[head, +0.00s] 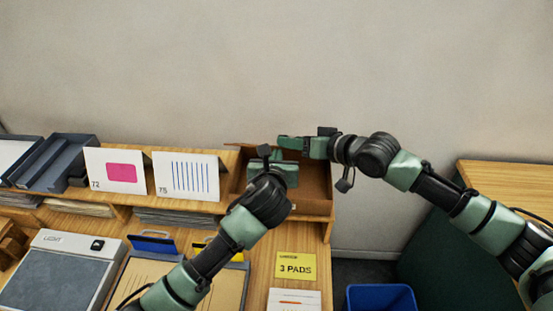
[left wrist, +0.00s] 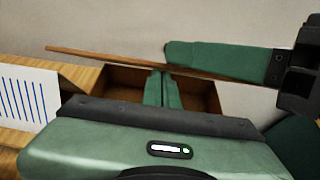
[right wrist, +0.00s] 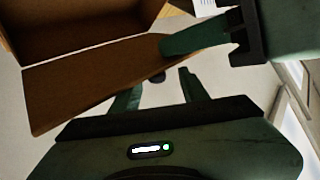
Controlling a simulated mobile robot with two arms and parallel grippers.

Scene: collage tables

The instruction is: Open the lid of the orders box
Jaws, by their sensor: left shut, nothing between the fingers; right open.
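The orders box (head: 313,203) is a brown cardboard box at the right end of the wooden shelf. Its lid is raised off the box; in the left wrist view the lid (left wrist: 110,58) is a thin tilted edge with the open interior below it. In the right wrist view the lid (right wrist: 85,90) is a broad brown panel. My left gripper (head: 284,160) is shut and empty at the box opening, by the lid. My right gripper (head: 282,142) is open behind it, near the lid's edge; its fingers (right wrist: 157,80) show apart. Contact with the lid is unclear.
White cards (head: 116,172) stand left of the box on the shelf, with dark trays (head: 65,160) farther left. A yellow note (head: 296,265) reading "3 PADS" lies in front. A blue bin (head: 381,298) is at lower right. The wall is behind the shelf.

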